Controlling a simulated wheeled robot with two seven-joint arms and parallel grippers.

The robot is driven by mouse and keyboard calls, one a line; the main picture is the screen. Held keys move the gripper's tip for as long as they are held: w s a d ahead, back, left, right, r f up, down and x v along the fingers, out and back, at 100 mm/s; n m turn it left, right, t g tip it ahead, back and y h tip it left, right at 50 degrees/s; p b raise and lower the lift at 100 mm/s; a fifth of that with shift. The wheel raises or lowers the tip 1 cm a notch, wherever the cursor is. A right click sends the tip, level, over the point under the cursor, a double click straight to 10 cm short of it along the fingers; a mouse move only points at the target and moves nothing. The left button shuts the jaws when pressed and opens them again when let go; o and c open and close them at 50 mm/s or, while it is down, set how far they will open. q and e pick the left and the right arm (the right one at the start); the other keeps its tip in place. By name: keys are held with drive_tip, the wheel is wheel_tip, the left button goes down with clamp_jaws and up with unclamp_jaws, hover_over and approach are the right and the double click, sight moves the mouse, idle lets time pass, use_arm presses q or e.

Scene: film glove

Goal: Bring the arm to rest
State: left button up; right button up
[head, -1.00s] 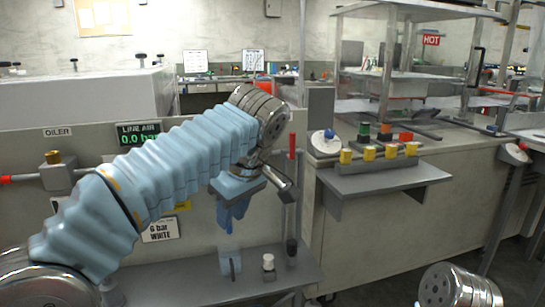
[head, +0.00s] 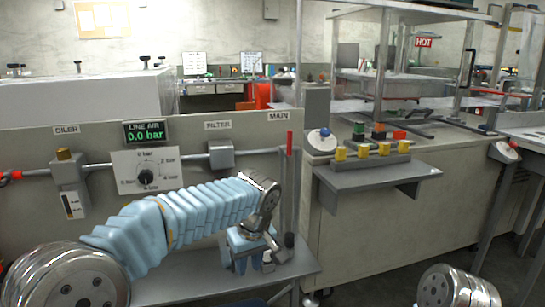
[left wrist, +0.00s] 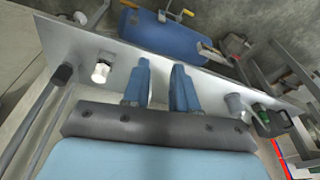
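My left arm, in a light blue ribbed sleeve, reaches in from the left in the head view, low in front of the grey panel. My left gripper (head: 248,262) points down over the grey shelf (head: 190,288). In the left wrist view its two blue fingers (left wrist: 160,88) stand apart with nothing between them. A small white-capped bottle (left wrist: 101,70) is beside the fingers; in the head view the gripper partly hides it. My right gripper is out of view; only a silver link of mine shows at bottom right.
The panel carries an air display (head: 148,132) reading 0.0 bar, a pressure dial (head: 146,172) and a red-topped MAIN lever (head: 290,142). A ledge with yellow blocks (head: 378,180) juts out to the right. A blue tank (left wrist: 165,38) lies beyond the shelf edge.

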use_arm(q)
drive_tip(key=s+f+m+g+h, duration=0.1)
drive_tip(key=s+f+m+h, duration=0.1)
drive_tip(key=f, duration=1.1)
drive_tip(key=s+f+m+g+h, duration=0.1)
drive_tip(key=s+f+m+h, duration=0.15)
drive_tip(key=f, duration=1.05)
drive_tip(key=s+a+f, duration=0.2)
drive_tip(key=s+f, duration=0.5)
drive_tip(key=s, duration=0.2)
drive_tip(key=s+a+f+h, duration=0.1)
drive_tip(key=s+a+f, duration=0.2)
drive_tip(key=s+f, duration=0.4)
drive_tip(key=s, duration=0.2)
drive_tip(key=shift+s+f+t, duration=0.25)
drive_tip(key=shift+s+t, duration=0.05)
drive_tip(key=shift+s, duration=0.1)
drive_tip(key=shift+a, duration=0.1)
